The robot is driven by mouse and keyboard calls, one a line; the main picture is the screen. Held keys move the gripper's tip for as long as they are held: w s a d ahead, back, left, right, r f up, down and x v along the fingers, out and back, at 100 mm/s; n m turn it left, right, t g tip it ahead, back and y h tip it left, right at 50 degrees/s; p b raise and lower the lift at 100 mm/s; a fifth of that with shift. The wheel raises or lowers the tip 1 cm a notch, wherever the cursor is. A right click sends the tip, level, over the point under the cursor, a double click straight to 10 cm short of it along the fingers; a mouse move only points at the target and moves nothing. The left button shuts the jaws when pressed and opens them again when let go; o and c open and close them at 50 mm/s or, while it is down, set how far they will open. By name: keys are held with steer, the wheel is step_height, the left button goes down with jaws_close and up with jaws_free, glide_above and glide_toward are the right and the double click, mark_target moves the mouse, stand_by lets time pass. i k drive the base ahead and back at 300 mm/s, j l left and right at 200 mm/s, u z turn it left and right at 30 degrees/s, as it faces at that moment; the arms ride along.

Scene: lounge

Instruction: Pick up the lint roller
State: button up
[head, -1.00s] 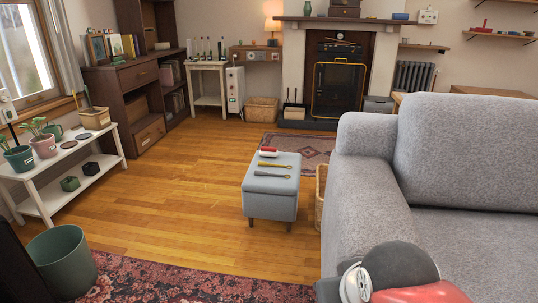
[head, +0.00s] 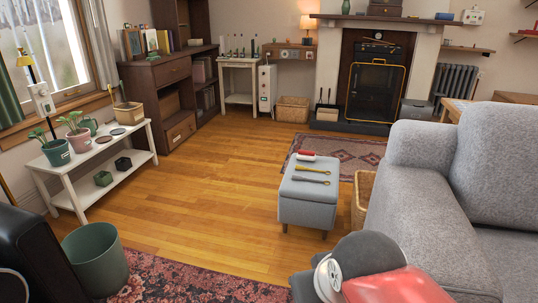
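The lint roller (head: 306,154) looks like a small roller, red at one end with a white part. It lies at the far end of the top of a grey footstool (head: 308,207). Two long thin utensils, one brass-coloured (head: 312,170) and one greyer (head: 310,180), lie nearer on the same top. Part of my arm, red and grey, shows at the bottom right. My gripper is not in this view.
A grey sofa (head: 430,190) stands right of the footstool, with a wicker basket (head: 362,200) between them. Open wooden floor (head: 215,190) lies to the left. A green bin (head: 96,262) and a white plant bench (head: 110,163) stand further left.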

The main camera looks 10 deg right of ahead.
mark_target(304, 156)
steer(key=i+j+u, duration=0.3)
steer(key=i, duration=0.15)
steer(key=i+j+u, duration=0.3)
steer(key=i, duration=0.2)
steer(key=i+l+z, duration=0.1)
steer(key=i+z, duration=0.85)
steer(key=i+l+z, duration=0.25)
steer(key=i+l, duration=0.25)
steer(key=i+l+z, duration=0.3)
steer(key=i, duration=0.3)
